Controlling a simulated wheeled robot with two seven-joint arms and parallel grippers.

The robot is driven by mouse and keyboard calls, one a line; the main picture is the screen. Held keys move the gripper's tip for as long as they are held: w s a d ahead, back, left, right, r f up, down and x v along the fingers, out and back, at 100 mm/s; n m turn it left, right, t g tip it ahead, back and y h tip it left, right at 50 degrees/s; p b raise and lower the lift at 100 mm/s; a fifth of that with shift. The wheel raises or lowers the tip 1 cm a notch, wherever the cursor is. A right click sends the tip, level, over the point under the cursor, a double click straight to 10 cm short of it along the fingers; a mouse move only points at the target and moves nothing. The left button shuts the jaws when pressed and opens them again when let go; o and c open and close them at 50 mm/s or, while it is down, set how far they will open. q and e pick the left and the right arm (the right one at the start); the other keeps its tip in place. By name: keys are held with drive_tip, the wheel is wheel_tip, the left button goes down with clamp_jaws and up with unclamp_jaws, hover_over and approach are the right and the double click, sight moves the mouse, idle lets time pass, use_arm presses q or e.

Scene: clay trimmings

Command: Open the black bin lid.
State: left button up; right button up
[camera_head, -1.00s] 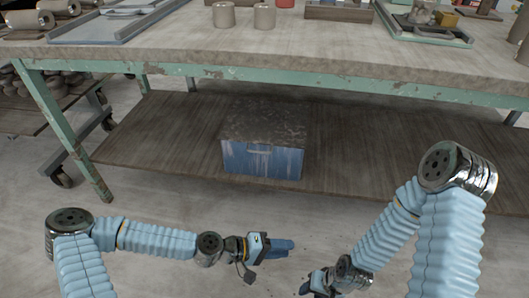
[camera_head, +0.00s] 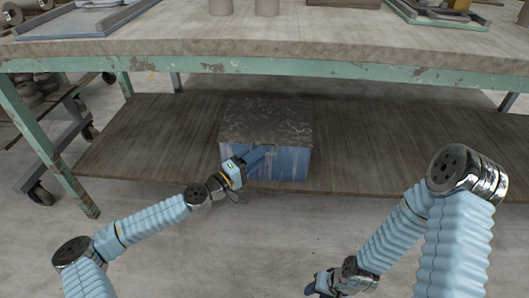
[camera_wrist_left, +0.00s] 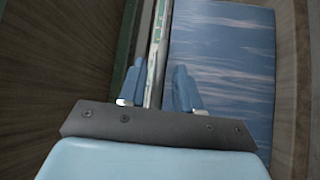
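The bin (camera_head: 285,165) is a blue box with a dark, worn lid (camera_head: 268,120). It sits on the lower shelf near its front edge, and the lid lies flat on it. My left gripper (camera_head: 260,156) is at the bin's upper front, just below the lid's front edge, and hides part of that face. In the left wrist view its two fingers (camera_wrist_left: 158,88) are apart, with a thin strip between them. The bin's blue face (camera_wrist_left: 222,80) fills the right side there. I cannot tell whether the fingers touch anything. My right gripper (camera_head: 322,284) is low, in front of the shelf; its fingers are unclear.
The wooden lower shelf (camera_head: 400,150) is clear on both sides of the bin. The tabletop (camera_head: 300,38) with its green frame overhangs it. A green table leg (camera_head: 50,150) and a caster wheel (camera_head: 40,193) stand at the left. The floor in front is open.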

use_arm(q)
drive_tip(key=shift+x, duration=1.55)
drive_tip(key=shift+s, duration=0.1)
clamp_jaws()
